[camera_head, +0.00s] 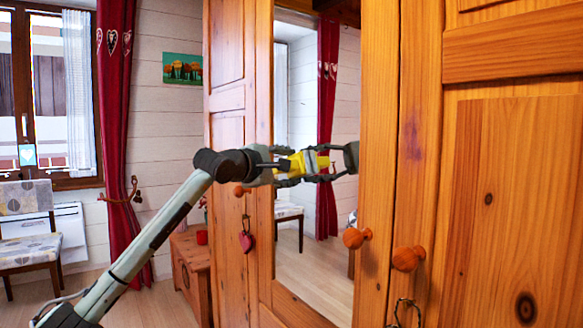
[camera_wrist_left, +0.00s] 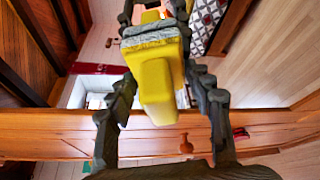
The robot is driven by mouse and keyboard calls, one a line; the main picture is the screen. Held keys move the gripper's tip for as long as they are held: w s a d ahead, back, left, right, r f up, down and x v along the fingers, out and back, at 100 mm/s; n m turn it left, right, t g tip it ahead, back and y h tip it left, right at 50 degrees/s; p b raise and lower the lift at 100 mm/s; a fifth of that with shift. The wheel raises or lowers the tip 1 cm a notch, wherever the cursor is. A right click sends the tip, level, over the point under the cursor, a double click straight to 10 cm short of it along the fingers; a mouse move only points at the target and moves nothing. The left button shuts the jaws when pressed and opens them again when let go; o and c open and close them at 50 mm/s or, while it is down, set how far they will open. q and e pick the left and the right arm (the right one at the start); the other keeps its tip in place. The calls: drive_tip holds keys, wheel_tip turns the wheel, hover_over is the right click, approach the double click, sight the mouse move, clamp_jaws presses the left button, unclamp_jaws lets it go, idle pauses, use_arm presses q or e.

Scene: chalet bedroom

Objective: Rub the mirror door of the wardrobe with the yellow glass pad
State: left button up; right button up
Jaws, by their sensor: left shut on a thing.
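The wardrobe's mirror door (camera_head: 315,255) is a tall glass panel in an orange pine frame, in the middle of the head view. My left gripper (camera_head: 288,167) reaches it from the left and is shut on the yellow glass pad (camera_head: 296,163). In the left wrist view the pad (camera_wrist_left: 155,85) is a yellow block with a grey face, between the dark fingers of my gripper (camera_wrist_left: 160,75). The grey face points at the mirror and meets or nearly meets its reflection; I cannot tell whether it touches. My right gripper is not in view.
Round wooden knobs (camera_head: 357,237) stick out at the right of the mirror. A red heart (camera_head: 247,241) hangs on the door to its left. A low wooden chest (camera_head: 190,266) and a patterned chair (camera_head: 30,235) stand at the left. Floor (camera_head: 150,308) shows between them.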

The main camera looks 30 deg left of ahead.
sight(275, 171)
use_arm(q)
drive_tip(key=shift+f, duration=0.1)
drive_tip(key=shift+s+a+f+b, duration=0.2)
drive_tip(key=shift+s+f+b, duration=0.1)
drive_tip(key=shift+b, duration=0.35)
drive_tip(key=s+b, duration=0.1)
drive_tip(key=s+a+b, duration=0.1)
drive_tip(key=s, duration=0.1)
drive_tip(key=shift+s+a, duration=0.15)
drive_tip(key=shift+a, duration=0.05)
drive_tip(key=shift+s+a+r+b, duration=0.2)
drive_tip(key=shift+s+r+b, duration=0.1)
drive_tip(key=shift+s+b, duration=0.3)
drive_tip(key=shift+s+a+b, duration=0.3)
drive_tip(key=shift+s+b, duration=0.3)
drive_tip(key=shift+s, duration=0.15)
drive_tip(key=shift+s+a+b, duration=0.3)
drive_tip(key=shift+s+b, duration=0.25)
drive_tip(key=shift+s, duration=0.15)
